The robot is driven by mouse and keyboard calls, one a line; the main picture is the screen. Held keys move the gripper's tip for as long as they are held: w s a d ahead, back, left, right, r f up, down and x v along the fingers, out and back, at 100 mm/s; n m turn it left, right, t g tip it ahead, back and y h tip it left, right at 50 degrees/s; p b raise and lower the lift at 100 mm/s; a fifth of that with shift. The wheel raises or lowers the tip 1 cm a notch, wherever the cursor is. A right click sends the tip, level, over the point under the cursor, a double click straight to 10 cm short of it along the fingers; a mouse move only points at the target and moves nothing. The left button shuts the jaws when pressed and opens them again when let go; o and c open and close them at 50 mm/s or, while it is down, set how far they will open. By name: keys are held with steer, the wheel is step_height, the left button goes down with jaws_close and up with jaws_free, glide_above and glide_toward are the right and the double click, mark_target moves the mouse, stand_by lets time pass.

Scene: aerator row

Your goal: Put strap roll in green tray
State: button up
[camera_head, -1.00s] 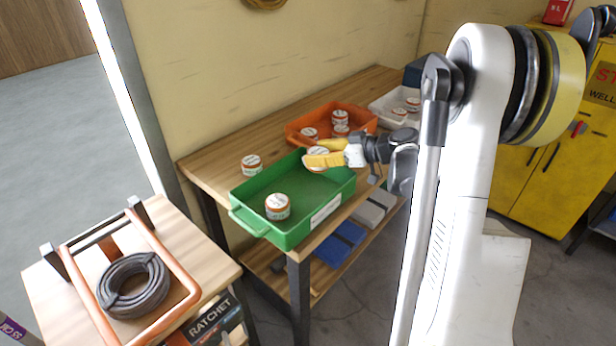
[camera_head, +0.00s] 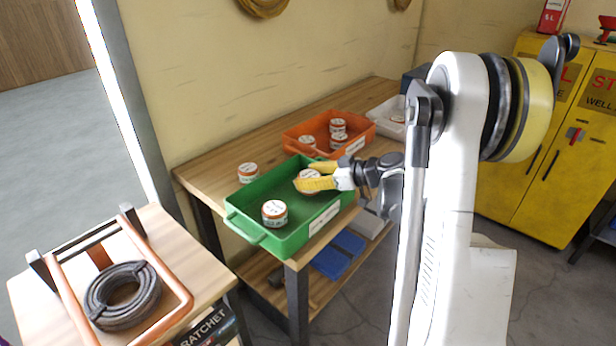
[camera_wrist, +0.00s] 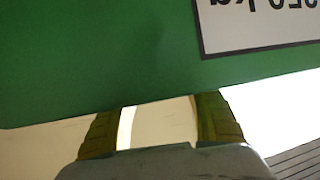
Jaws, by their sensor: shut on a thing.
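The green tray (camera_head: 290,242) sits on the wooden bench, with a white label on its front wall. My gripper (camera_head: 306,177) is shut on a strap roll (camera_head: 309,187), white-topped with an orange band, inside the tray's outline toward its right side. I cannot tell whether this roll touches the tray floor. Another roll (camera_head: 274,214) stands in the tray's front left part. A third roll (camera_head: 248,173) stands on the bench behind the tray. In the wrist view, the yellow fingers flank a pale surface (camera_wrist: 160,124), and the green tray wall (camera_wrist: 100,60) fills the upper part.
An orange tray (camera_head: 357,146) with several rolls stands behind the green one, and a white tray (camera_head: 389,127) beyond it. A side table at the front left carries a dark coil (camera_head: 122,297) and a copper-coloured frame. Yellow cabinets (camera_head: 530,195) stand at the right.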

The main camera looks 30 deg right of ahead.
steer(key=shift+f, duration=0.3)
steer(key=o, duration=1.3)
steer(key=shift+r, duration=0.15)
